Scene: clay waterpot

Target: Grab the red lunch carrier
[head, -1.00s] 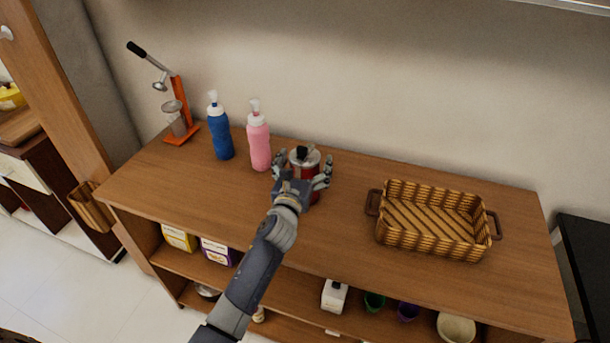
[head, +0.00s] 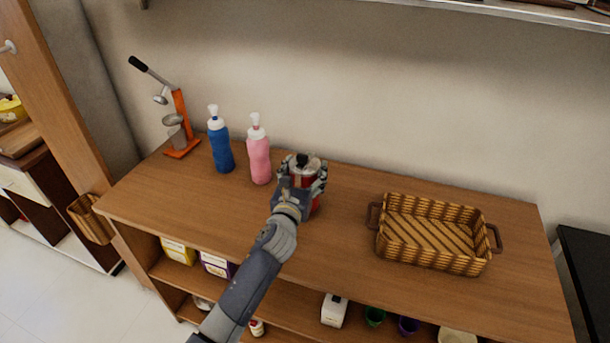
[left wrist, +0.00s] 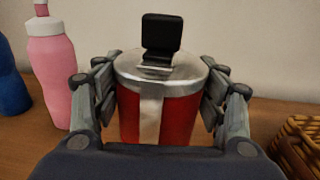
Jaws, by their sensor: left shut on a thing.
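The red lunch carrier (head: 316,204) stands upright on the wooden counter, just right of the pink bottle. In the left wrist view the lunch carrier (left wrist: 182,118) shows a red body with a white stripe, a silver lid and a black latch on top. My left gripper (head: 302,174) is shut on it, with fingers pressed against both its sides. In the left wrist view the fingers of my left gripper (left wrist: 160,100) touch the body just below the lid. Much of the carrier is hidden behind the hand in the head view. My right gripper is not in view.
A pink bottle (head: 259,158) and a blue bottle (head: 221,148) stand close on the left, with an orange juicer press (head: 181,125) beyond. A wicker basket (head: 432,258) is to the right. The counter (head: 345,235) is clear between carrier and basket. Shelves with goods lie below.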

